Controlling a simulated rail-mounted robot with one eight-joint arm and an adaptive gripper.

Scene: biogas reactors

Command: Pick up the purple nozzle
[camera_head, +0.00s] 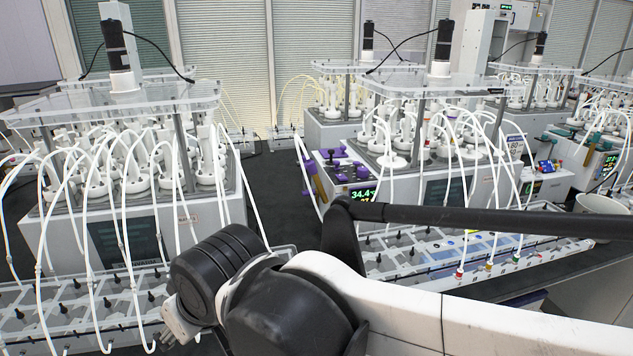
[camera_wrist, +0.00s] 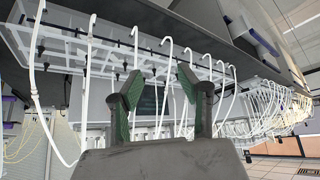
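Several purple parts show in the head view on and beside a small white unit with a lit display (camera_head: 362,195). A purple piece (camera_head: 310,168) stands at the unit's left edge, and purple knobs (camera_head: 340,153) sit on its top. I cannot tell which of these is the nozzle. In the wrist view my gripper (camera_wrist: 157,88) is open, its green-padded fingers apart with nothing between them. In the head view my arm fills the lower middle, and the gripper is mostly hidden or out of frame at the lower left, away from the purple parts.
A reactor unit (camera_head: 130,225) with white bottles and looping tubes stands at left. Another (camera_head: 430,165) stands right of centre. Clear racks with tubes lie in front of both (camera_head: 80,310), (camera_head: 470,255). White tubes (camera_wrist: 170,75) hang close beyond my fingers.

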